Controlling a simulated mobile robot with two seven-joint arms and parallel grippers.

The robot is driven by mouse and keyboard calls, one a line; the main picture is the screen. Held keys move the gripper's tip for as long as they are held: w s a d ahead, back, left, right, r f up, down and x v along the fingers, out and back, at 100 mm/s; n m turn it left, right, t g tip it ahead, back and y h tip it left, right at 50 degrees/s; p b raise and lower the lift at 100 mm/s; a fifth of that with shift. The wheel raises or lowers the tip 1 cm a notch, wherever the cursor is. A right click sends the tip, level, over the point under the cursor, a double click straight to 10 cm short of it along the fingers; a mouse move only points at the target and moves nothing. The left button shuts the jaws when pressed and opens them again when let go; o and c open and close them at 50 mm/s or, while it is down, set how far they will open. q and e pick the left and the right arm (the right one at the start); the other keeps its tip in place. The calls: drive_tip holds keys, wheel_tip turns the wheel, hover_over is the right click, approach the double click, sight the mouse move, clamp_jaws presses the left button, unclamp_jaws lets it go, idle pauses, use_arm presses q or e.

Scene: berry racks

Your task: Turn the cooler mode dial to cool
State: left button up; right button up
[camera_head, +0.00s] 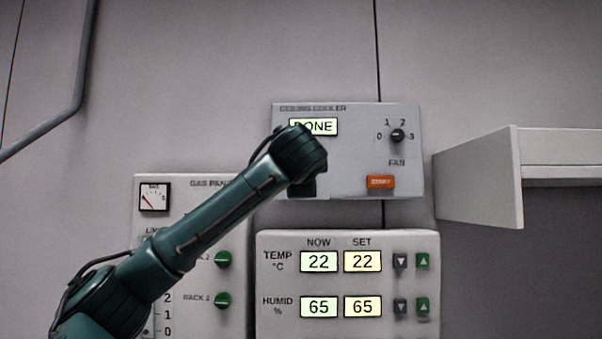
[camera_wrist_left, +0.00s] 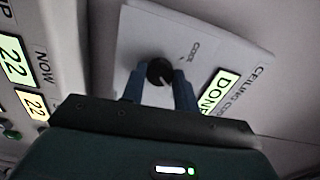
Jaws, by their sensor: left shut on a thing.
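The ceiling cooler panel (camera_head: 350,165) is a grey box on the wall, and its display (camera_head: 325,127) reads DONE. In the head view my left arm covers the mode dial and my gripper. In the left wrist view the black mode dial (camera_wrist_left: 160,71) sits between the two blue fingers of my left gripper (camera_wrist_left: 159,79), which is shut on it. The word COOL (camera_wrist_left: 195,51) is printed on the panel beside the dial. I cannot tell exactly where the dial points. My right gripper is not in view.
A fan dial (camera_head: 398,136) and an orange button (camera_head: 380,182) are on the cooler panel's right side. The temperature and humidity panel (camera_head: 430,260) is below, and the gas panel (camera_head: 200,194) is lower left. A pale shelf or cabinet (camera_head: 490,180) juts out at right.

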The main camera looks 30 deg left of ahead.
use_arm(q)
drive_tip(key=shift+n+b, duration=2.75)
drive_tip(key=shift+n, duration=5.65)
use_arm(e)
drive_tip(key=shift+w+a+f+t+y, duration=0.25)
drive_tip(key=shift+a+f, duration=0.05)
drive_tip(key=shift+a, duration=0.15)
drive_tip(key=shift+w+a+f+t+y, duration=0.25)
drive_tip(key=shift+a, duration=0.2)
use_arm(q)
drive_tip(key=o, duration=1)
drive_tip(key=shift+n, duration=0.3)
